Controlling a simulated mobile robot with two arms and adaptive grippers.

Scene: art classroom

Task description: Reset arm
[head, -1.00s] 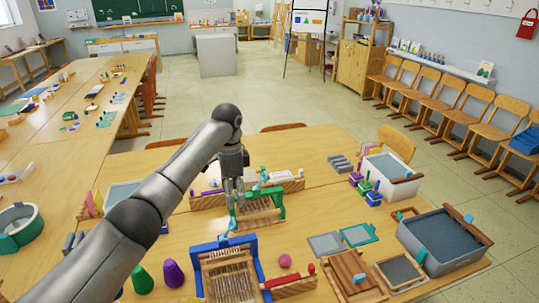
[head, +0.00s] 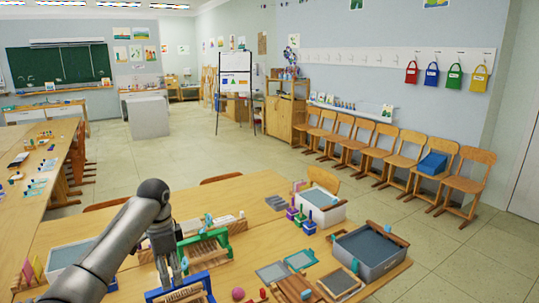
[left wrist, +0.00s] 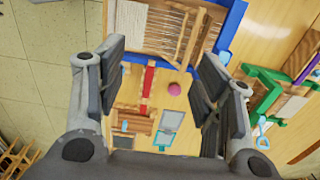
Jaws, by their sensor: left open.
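My left arm reaches over the wooden table (head: 240,208) in the head view. My left gripper (head: 172,268) points down above the blue-framed loom (head: 190,288), close to the green-framed loom (head: 206,247). In the left wrist view my left gripper (left wrist: 160,88) is open, with its two fingers wide apart and nothing between them. The blue-framed loom (left wrist: 236,18) lies beyond the fingers there, and a pink ball (left wrist: 174,89) shows in the gap below them. My right gripper is in neither view.
At the table's right stand a grey bin (head: 370,252) and a white bin (head: 322,206). Small stacked pegs (head: 300,218) and flat framed panels (head: 300,260) lie nearby. Chairs (head: 405,160) line the right wall.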

